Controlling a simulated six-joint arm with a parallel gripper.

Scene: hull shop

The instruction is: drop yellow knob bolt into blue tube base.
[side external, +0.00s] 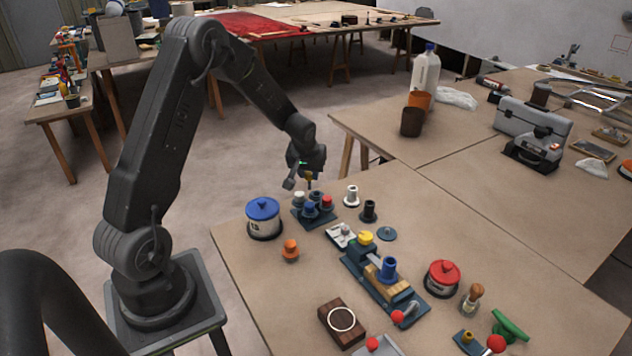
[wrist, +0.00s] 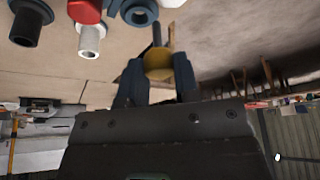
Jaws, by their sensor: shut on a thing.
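The yellow knob bolt (wrist: 158,62) is between the jaws of my gripper (wrist: 157,80) in the wrist view, its dark shaft (wrist: 157,33) sticking out past the fingertips. In the side view my gripper (side external: 309,181) is shut on it, just above the far-left part of the table. A blue tube end (wrist: 138,12) also shows at the top of the wrist view.
Below my gripper is a dark blue rack (side external: 325,221) with blue, red and white knobs. A white flanged tube (side external: 351,197) and a black one (side external: 369,211) stand to its right. A blue-lidded pot (side external: 263,218) is left, a red-lidded pot (side external: 442,278) right of the fixture.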

